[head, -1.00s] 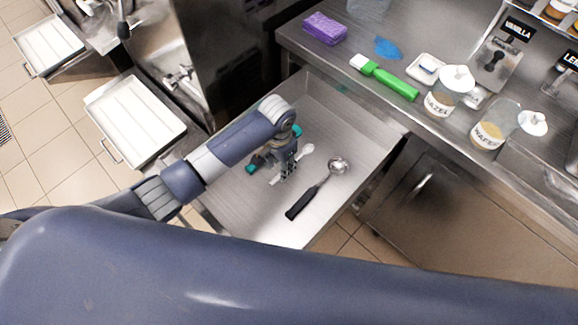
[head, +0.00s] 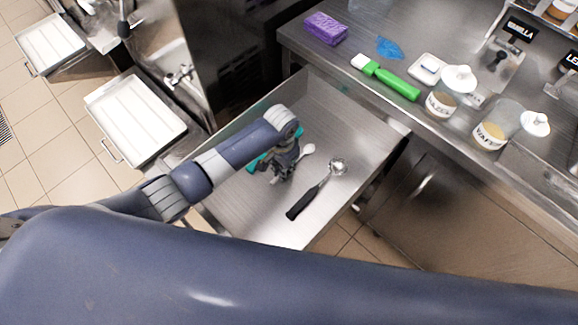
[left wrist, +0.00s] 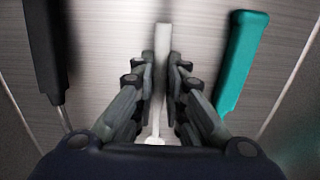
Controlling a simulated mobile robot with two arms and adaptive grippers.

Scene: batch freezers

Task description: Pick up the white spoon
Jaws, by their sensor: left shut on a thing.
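The white spoon (head: 307,149) lies in the open steel drawer, its bowl showing just right of my left gripper (head: 280,172) in the head view. In the left wrist view the white spoon (left wrist: 163,40) runs lengthwise between the fingers of my left gripper (left wrist: 161,75), which is shut on it. The gripper hides the middle of the spoon in the head view. I cannot tell whether the spoon is clear of the drawer floor. My right gripper is not in view.
A metal scoop with a black handle (head: 302,205) lies right of the gripper in the drawer (head: 340,120). A teal-handled tool (left wrist: 242,55) lies on the other side. The counter holds a purple sponge (head: 325,28), a green-handled tool (head: 392,80) and jars.

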